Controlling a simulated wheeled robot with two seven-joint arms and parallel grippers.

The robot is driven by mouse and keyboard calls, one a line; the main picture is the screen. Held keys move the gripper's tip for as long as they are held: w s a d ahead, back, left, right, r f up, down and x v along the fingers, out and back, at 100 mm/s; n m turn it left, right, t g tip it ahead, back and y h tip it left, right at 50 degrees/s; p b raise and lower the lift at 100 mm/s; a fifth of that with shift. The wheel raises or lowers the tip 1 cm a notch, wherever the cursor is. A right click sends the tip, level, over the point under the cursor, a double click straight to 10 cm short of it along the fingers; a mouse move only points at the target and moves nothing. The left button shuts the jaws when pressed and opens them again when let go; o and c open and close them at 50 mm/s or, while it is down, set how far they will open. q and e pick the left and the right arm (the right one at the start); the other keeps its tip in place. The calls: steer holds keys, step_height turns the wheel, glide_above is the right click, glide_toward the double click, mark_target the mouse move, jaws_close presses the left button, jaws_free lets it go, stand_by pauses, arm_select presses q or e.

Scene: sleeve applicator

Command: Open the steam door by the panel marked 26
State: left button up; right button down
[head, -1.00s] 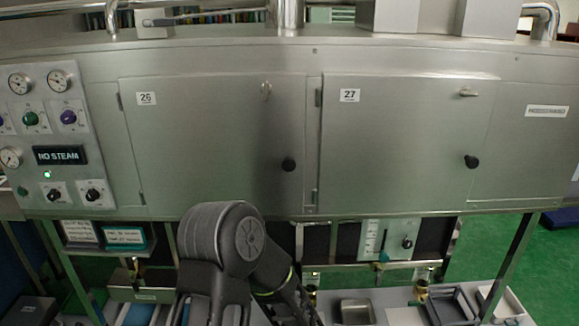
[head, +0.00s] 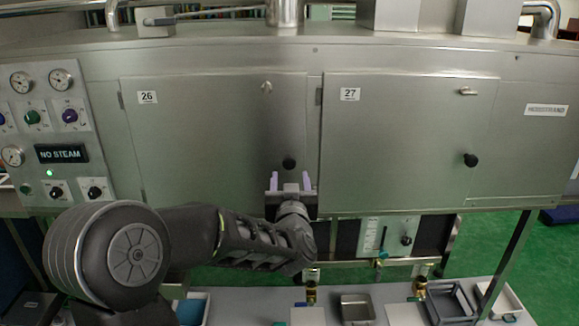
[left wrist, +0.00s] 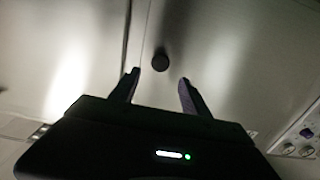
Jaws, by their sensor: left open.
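The steam door marked 26 (head: 200,135) is a flat steel panel at the centre left of the head view, flush with the cabinet front. Its black round knob (head: 289,163) is near its lower right edge, and a small latch (head: 267,87) is near its top right. My left gripper (head: 291,182) is open, its two fingers pointing up just below the knob. In the left wrist view the knob (left wrist: 160,62) shows beyond and between the open fingertips (left wrist: 158,84), with nothing held. My right gripper is not in view.
Door 27 (head: 405,140) stands right of door 26, with its own knob (head: 471,160). A control panel (head: 50,140) with gauges and a NO STEAM sign is at the left. Trays (head: 356,309) sit on the lower shelf. Pipes run along the top.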

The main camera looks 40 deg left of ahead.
mark_target(290, 163)
arm_select(q)
steer(key=p+x, duration=0.1)
steer(key=x, duration=0.6)
steer(key=shift+w+a+f, duration=0.1)
steer(key=shift+a, duration=0.05)
jaws_close()
stand_by(0.4)
stand_by(0.9)
